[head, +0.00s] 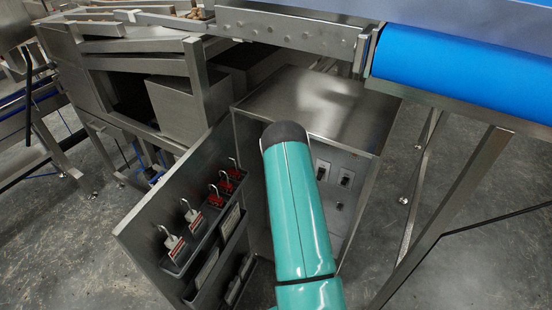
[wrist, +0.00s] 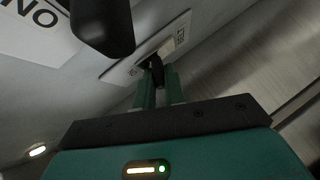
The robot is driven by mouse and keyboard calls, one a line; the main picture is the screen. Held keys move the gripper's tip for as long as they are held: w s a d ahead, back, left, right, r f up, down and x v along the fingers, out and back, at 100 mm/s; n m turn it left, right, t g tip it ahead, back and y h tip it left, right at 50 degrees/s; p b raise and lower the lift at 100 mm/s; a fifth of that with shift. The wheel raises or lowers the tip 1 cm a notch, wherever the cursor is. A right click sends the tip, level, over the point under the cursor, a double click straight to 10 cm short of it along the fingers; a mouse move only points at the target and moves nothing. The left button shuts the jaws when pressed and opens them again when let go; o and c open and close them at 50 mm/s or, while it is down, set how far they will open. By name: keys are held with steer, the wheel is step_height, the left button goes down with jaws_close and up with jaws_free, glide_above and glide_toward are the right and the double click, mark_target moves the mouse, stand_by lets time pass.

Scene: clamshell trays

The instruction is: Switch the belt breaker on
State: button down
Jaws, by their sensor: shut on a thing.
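In the wrist view my gripper (wrist: 158,80) has its two green fingers closed around a small black switch lever (wrist: 156,66). The lever stands out from a pale label plate (wrist: 172,42) on the cabinet's grey inner panel. In the head view two dark breaker switches (head: 322,170) and (head: 346,178) show inside the open cabinet (head: 310,100). My teal arm covers part of the panel there and hides my gripper. I cannot tell which switch is the belt breaker.
A large dark handle-like part (wrist: 102,25) hangs close beside my fingers, near an upside-down "ON" label (wrist: 40,16). The open cabinet door (head: 150,225) carries red and white padlocks. A blue conveyor belt (head: 460,70) is at upper right.

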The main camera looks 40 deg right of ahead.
steer(key=c, duration=1.8)
jaws_free()
steer(key=shift+o, duration=0.2)
steer(key=v, duration=1.3)
steer(key=shift+s+a+r, duration=0.2)
steer(key=shift+s, duration=0.1)
